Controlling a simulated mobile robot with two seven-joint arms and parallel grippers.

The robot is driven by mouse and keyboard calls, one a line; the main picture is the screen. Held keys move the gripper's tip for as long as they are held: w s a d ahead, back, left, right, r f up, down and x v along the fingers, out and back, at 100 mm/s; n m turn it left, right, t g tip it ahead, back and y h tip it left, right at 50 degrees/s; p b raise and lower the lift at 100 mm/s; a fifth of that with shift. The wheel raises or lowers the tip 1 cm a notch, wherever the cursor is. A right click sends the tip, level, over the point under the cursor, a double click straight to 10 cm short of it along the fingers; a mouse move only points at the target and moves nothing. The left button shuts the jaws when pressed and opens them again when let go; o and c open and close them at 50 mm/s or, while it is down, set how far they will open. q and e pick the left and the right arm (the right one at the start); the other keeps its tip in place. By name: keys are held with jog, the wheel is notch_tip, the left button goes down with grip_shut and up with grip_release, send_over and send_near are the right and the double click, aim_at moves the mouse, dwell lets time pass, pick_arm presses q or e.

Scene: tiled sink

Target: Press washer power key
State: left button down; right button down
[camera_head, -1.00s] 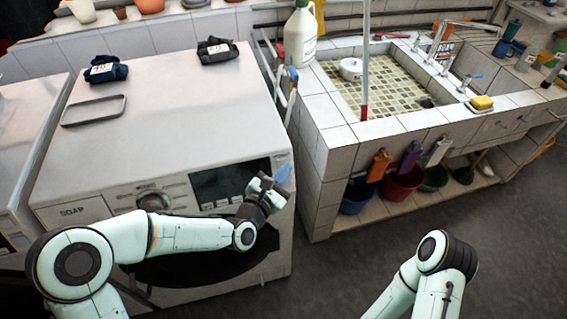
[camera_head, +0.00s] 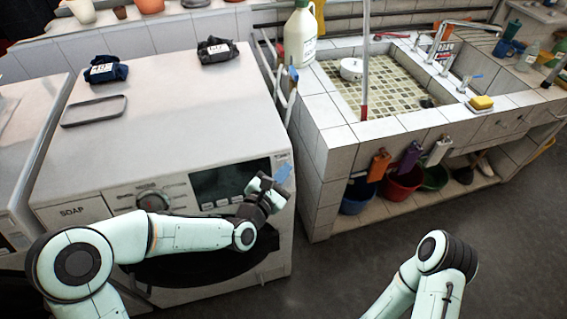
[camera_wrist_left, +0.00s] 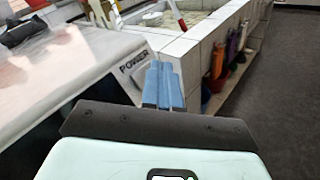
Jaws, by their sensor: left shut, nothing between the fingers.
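The white washer (camera_head: 190,110) stands at the left, with a dial and a dark display (camera_head: 225,182) on its front panel. My left gripper (camera_head: 284,172) is at the right end of that panel, its blue fingers shut and empty. In the left wrist view the blue fingertips (camera_wrist_left: 163,68) are close to the right of the power key (camera_wrist_left: 134,72), which lies under the word "POWER". The fingers hide part of the panel there, and I cannot tell whether they touch the key. In the head view the gripper covers the key. My right arm shows at lower right, its gripper out of frame.
Two dark folded cloths (camera_head: 105,69) and a grey frame (camera_head: 94,110) lie on the washer top. A tiled sink (camera_head: 400,110) stands close to the washer's right side, with colored basins (camera_head: 403,183) below. The grey floor in front is clear.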

pick_arm(q)
jog(key=shift+w+a+f, duration=0.15)
jog(key=shift+w, duration=0.25)
jog(key=shift+b, duration=0.3)
dwell(0.4)
jog(key=shift+s, duration=0.45)
jog(key=shift+r, duration=0.2)
jog(key=s+d+r, duration=0.2)
jog(key=s, duration=0.3)
jog(key=shift+s+b, duration=0.2)
jog(key=shift+b, duration=0.1)
